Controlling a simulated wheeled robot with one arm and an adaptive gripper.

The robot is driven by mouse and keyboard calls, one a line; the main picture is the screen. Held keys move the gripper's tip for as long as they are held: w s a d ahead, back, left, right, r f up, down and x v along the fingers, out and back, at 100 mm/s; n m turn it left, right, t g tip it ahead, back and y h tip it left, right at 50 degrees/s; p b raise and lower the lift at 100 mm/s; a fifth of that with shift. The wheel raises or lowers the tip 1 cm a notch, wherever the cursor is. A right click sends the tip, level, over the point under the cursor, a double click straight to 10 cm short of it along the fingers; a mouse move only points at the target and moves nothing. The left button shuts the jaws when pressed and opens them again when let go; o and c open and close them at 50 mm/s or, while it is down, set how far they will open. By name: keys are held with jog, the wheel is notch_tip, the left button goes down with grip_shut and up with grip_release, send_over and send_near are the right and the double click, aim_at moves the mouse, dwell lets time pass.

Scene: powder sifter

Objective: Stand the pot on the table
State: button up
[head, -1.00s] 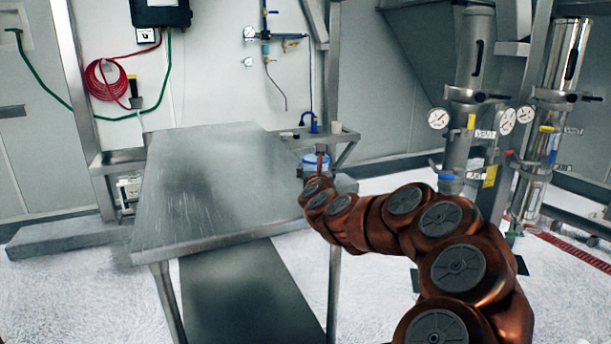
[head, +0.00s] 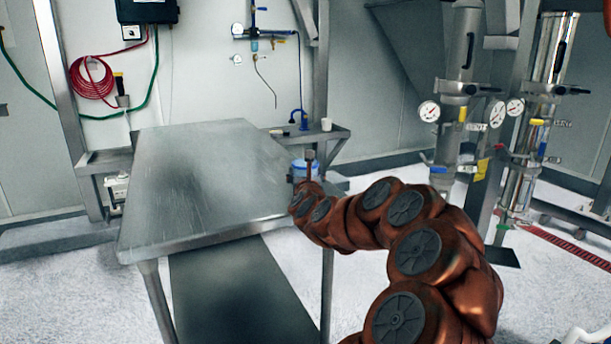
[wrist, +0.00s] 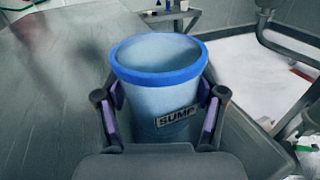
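The pot (wrist: 150,105) is a pale blue cylinder with a bright blue rim and a SUMP label, upright with its open mouth up. My gripper (wrist: 161,108) has one purple-padded finger against each side of it in the wrist view. In the head view the pot (head: 303,168) shows small beyond my wrist, at the right edge of the steel table (head: 190,190). The table (wrist: 45,100) also fills the left of the wrist view. The pot's base is hidden, so I cannot tell whether it is over the table or touching it.
The tabletop is bare. Steel columns with gauges (head: 460,90) stand at the right. A red hose (head: 92,78) hangs on the back wall.

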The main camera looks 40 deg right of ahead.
jog(key=o, duration=0.4)
jog(key=shift+r, duration=0.1)
jog(key=shift+s, duration=0.1)
jog(key=v, duration=0.9)
jog(key=shift+s+a+b, duration=0.15)
jog(key=shift+b, duration=0.15)
jog(key=shift+b+v, duration=0.85)
jog(key=shift+v, duration=0.35)
